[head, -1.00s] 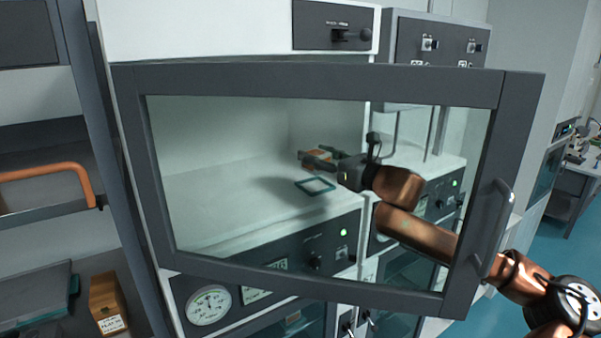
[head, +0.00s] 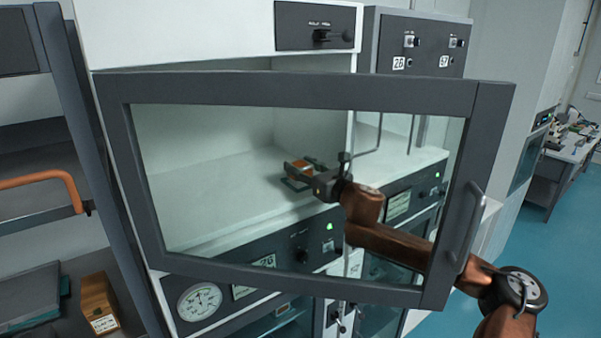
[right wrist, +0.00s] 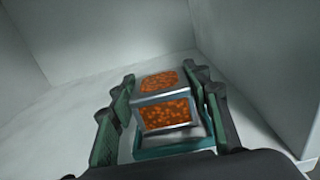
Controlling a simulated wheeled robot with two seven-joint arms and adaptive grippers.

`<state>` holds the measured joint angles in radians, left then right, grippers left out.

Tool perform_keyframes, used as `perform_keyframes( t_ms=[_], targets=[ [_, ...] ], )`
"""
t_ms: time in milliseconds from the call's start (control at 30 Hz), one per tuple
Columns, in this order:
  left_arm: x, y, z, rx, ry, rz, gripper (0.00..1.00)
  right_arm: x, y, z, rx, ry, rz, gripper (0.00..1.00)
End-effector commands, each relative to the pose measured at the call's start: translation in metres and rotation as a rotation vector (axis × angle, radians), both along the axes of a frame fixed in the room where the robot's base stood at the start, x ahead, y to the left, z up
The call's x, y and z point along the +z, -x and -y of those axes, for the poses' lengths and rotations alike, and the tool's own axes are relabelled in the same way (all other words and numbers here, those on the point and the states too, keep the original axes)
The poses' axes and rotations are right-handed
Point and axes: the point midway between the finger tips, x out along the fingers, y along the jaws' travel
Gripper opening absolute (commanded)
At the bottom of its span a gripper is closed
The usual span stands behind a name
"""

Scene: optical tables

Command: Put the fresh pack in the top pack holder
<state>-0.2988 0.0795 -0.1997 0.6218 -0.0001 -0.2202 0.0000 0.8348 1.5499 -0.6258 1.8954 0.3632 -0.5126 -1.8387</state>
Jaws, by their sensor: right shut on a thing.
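The fresh pack (head: 302,168), a small block with orange speckled faces and a silvery frame, is in the chamber behind the glass door. It also shows in the right wrist view (right wrist: 166,113). My right gripper (head: 306,172) is shut on it, with a finger on either side. The top pack holder, a teal square frame (head: 292,184), lies on the white chamber floor under the pack. Its near edge shows in the right wrist view (right wrist: 176,152), and the pack and fingers hide most of it. I cannot tell whether the pack touches it. My left gripper is not in view.
The open glass door (head: 290,88), with a dark frame and a handle (head: 472,230), stands in front of my right arm. White chamber walls are close on the right side. A shelf with an orange-brown box (head: 100,303) is at lower left.

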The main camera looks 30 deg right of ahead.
Motion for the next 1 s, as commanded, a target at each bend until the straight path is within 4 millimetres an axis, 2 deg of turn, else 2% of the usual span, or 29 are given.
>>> perform_keyframes(
  t_ms=[100, 500, 533, 767, 1000],
  targets=[
    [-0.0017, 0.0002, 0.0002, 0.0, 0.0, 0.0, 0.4, -0.0111, 0.0004, 0.0004, 0.0, 0.0, 0.001, 0.17],
    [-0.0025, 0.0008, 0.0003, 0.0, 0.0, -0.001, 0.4, -0.0146, 0.0005, 0.0002, 0.0, 0.001, 0.002, 0.17],
    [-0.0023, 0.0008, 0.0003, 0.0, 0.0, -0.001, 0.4, -0.0145, 0.0004, 0.0002, 0.0, 0.001, 0.001, 0.46],
    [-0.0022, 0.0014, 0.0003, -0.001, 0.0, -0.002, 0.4, -0.0143, 0.0003, 0.0002, 0.0, 0.0, 0.001, 0.62],
    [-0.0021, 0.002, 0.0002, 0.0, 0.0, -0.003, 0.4, -0.0139, 0.0004, 0.0002, 0.0, 0.0, 0.001, 0.62]
  ],
)
